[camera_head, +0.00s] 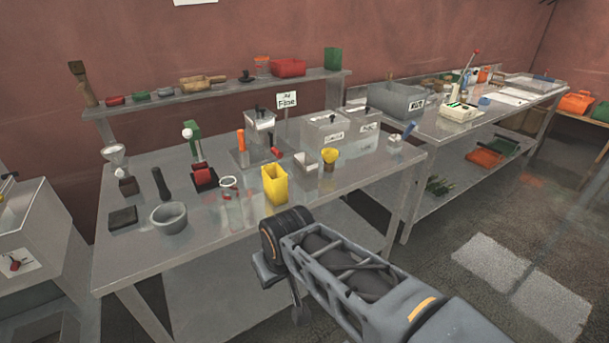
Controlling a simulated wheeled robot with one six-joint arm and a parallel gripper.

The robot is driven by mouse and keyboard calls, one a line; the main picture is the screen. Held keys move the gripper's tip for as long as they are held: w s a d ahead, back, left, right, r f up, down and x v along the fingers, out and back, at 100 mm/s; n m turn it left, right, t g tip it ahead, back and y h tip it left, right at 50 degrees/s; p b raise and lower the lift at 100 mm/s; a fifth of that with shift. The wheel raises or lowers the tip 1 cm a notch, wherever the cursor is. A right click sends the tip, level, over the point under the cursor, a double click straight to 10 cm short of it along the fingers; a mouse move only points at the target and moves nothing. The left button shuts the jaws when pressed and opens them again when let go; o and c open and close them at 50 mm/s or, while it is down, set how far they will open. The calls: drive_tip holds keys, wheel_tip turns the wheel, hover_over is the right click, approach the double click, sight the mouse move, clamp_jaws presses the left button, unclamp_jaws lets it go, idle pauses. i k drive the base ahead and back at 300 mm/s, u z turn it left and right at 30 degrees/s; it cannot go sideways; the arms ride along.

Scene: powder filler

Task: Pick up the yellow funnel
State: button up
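A small yellow funnel (329,158), wide at the top and narrower below, stands on the steel table (235,232), right of the middle. A larger yellow square container (275,185) stands nearer the table's front edge, to the left of the funnel. My arm reaches in from the lower right, and its wrist is in front of the table's front edge. My gripper (283,292) is mostly hidden under the wrist, low in front of the table and well apart from the funnel. Its opening cannot be made out.
A white box (306,162) stands just left of the funnel, and lidded bins (325,134) stand behind it. A clear beaker (231,205), a grey mortar (168,217) and a red-based press (203,177) stand further left.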

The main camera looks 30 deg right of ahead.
sight(329, 154)
drive_tip(key=z, duration=1.3)
drive_tip(key=i, duration=0.35)
drive_tip(key=u, duration=0.9)
drive_tip(key=i, duration=0.5)
drive_tip(key=u, duration=0.05)
